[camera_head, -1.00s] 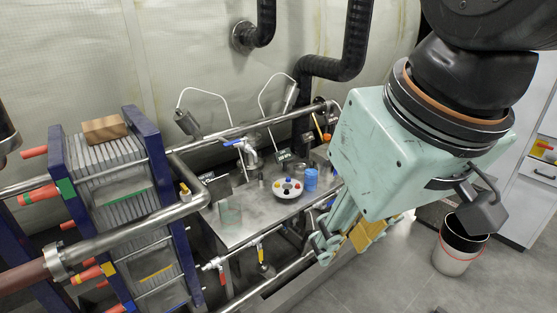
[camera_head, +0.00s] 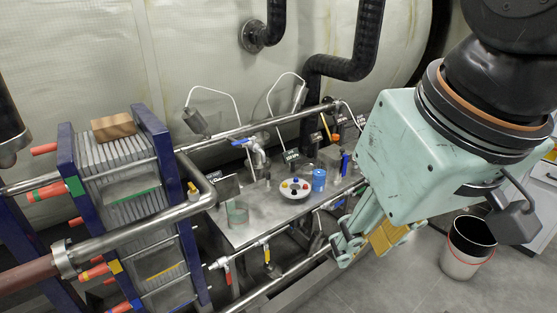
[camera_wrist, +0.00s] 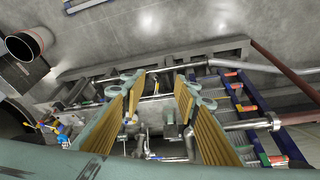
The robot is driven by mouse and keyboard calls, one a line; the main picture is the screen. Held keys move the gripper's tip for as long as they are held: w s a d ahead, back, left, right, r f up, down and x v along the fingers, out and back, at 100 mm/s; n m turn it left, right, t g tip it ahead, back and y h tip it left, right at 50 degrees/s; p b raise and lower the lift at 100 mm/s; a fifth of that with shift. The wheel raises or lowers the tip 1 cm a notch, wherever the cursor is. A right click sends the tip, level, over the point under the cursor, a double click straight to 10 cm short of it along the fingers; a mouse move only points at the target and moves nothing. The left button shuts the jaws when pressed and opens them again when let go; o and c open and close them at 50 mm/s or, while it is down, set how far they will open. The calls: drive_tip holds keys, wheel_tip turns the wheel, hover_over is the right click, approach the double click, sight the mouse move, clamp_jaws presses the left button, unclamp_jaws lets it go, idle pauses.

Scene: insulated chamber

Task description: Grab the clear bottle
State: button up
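A clear, greenish see-through vessel (camera_head: 237,212) stands upright at the left end of the steel table (camera_head: 245,232). A paler see-through object (camera_head: 327,155) with orange above it stands near the table's back right; I cannot tell which of the two is the clear bottle. My gripper (camera_head: 368,243) points down at the table's front right, apart from both. In the wrist view my gripper (camera_wrist: 157,88) has its two yellow-padded fingers spread, with nothing held between them. I cannot make out either clear object in the wrist view.
Pipes and valves (camera_head: 266,252) run along the front edge. A blue-framed plate stack (camera_head: 125,200) stands left. A bin (camera_head: 467,250) stands on the floor at right.

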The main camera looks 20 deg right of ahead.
drive_tip(key=o, duration=0.4)
drive_tip(key=shift+c, duration=0.2)
